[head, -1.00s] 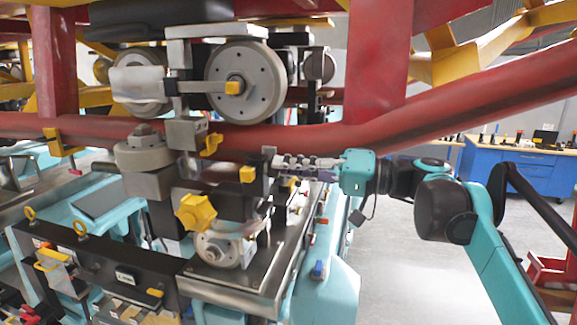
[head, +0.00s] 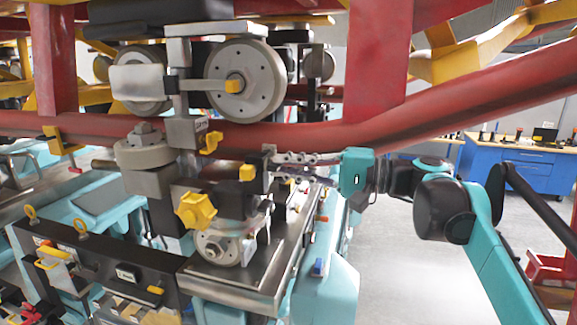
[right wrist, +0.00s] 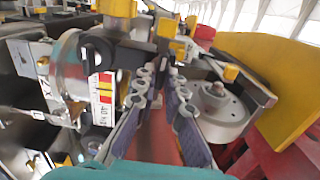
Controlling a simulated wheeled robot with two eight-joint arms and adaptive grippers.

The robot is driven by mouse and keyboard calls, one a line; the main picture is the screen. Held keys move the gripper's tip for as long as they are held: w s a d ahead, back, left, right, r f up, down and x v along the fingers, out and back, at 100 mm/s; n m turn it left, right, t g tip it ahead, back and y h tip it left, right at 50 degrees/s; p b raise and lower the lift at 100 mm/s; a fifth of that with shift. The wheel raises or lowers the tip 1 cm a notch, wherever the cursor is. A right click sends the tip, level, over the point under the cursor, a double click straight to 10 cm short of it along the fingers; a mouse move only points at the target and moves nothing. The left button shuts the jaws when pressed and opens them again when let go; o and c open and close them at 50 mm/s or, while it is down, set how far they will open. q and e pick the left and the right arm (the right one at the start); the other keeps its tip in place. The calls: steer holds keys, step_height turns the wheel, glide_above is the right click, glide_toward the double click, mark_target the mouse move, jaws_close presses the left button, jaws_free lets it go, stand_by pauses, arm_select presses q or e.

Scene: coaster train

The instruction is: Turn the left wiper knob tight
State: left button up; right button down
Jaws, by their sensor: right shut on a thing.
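My right gripper (head: 272,162) comes in from the right, level, at the right side of the wheel assembly under the red rail. In the right wrist view its fingers (right wrist: 160,82) converge and are shut on a small dark part, apparently the left wiper knob. The fingertips mostly hide that part, so its shape and how tight it sits cannot be told. A grey metal bracket and a yellow block (head: 247,173) are beside the tips. A large yellow star-shaped knob (head: 196,211) is farther left, apart from the gripper. My left gripper is not in view.
The red rail (head: 300,138) runs just above the gripper. A large grey wheel (head: 245,82) is above the rail, and a lower wheel (head: 222,248) is below. A steel plate (head: 262,275) lies below the gripper. The floor on the right is open before a blue workbench (head: 510,165).

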stand_by(0.4)
steer(key=c, duration=1.6)
jaws_free()
steer(key=v, duration=1.2)
steer(key=s+a+f+h+b, duration=0.25)
steer(key=f+b, duration=0.35)
steer(key=f, duration=0.7)
steer(key=s+a+f+h+b, duration=0.1)
steer(key=s+f+h+b, duration=0.15)
steer(key=f+b, duration=0.75)
steer(key=s+a+f+h+b, duration=0.1)
steer(key=f+h+b, duration=0.15)
steer(key=f, duration=1.45)
steer(key=s+d+f+n+h+b, duration=0.1)
steer(key=f+b, duration=0.5)
steer(key=f, duration=0.7)
steer(key=s+d+f+n+t+h+b, duration=0.1)
steer(key=s+d+f+h+b, duration=0.3)
steer(key=f, duration=0.9)
steer(key=s+d+f+n+h+b, duration=0.1)
steer(key=s+d+f+h+b, duration=0.2)
steer(key=f+b, duration=0.5)
step_height(320, 180, down, 6)
steer(key=shift+s+d+r+n+t+h, duration=0.15)
steer(key=shift+s+d+n+t+h, duration=0.2)
steer(key=shift+h, duration=0.5)
